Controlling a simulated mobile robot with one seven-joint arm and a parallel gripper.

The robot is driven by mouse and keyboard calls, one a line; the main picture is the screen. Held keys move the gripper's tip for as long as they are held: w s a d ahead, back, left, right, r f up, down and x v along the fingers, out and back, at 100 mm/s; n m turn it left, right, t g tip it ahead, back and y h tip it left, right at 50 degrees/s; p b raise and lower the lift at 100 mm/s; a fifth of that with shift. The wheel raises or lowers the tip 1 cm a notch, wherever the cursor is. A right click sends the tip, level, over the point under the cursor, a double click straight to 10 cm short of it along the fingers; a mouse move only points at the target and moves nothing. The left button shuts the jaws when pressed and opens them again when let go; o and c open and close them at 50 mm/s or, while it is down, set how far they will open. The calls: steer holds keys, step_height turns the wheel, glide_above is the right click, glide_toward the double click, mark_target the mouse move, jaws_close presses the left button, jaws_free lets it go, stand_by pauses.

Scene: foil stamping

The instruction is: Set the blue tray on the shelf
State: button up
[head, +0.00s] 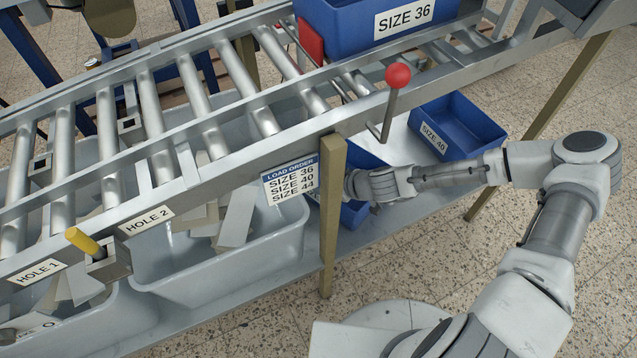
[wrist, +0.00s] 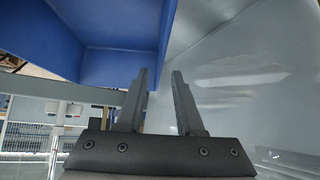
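In the head view one blue tray (head: 352,213) is largely hidden behind the wooden post and my wrist, low under the conveyor. A blue tray labelled SIZE 40 (head: 460,125) sits on the pale shelf (head: 398,150) to its right. A blue tray labelled SIZE 36 (head: 345,35) is up on the rollers. My gripper reaches in beneath the conveyor, its fingers hidden in the head view. In the wrist view my gripper (wrist: 161,72) has its fingers apart, beside blue tray walls (wrist: 118,45). I see nothing clearly clamped between them.
The wooden post (head: 332,220) stands close to my wrist. The conveyor rail and a red-knobbed lever (head: 397,77) are above it. Grey bins (head: 215,265) with plates stand at left. A LOAD ORDER sign (head: 290,182) lists SIZE 36, 40, 44.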

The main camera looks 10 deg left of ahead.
steer(key=p+v, duration=0.2)
steer(key=v, duration=0.5)
steer(key=shift+s+d+r, duration=0.1)
steer(key=shift+d+r, duration=0.1)
steer(key=shift+r, duration=0.05)
